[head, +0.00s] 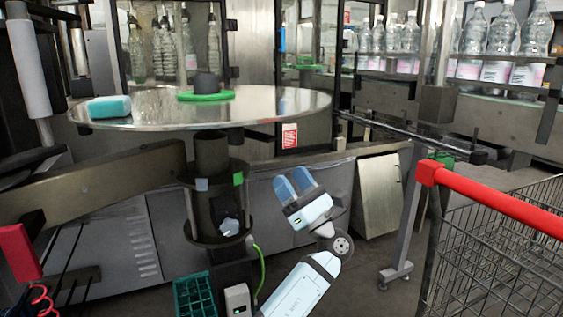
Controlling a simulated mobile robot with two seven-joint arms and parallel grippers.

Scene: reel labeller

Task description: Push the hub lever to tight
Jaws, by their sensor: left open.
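The hub is a dark upright cylinder (212,155) under a large round metal plate (270,104). Its lower housing (208,235) carries a pale blue-grey mark (201,184) on the left and a green mark (238,179) on the right. A small pale part (230,226) shows low in the housing; I cannot tell whether it is the lever. No lettering for tight is readable. My left gripper (292,183) is open and empty, its two blue fingers pointing up, to the right of the housing and apart from it. My right gripper is not in view.
A light blue block (109,107) and a green ring with a dark knob (206,94) are on the plate. A green crate (195,296) stands below the hub. A red-handled wire cart (510,240) fills the right. Bottles (480,38) line the back.

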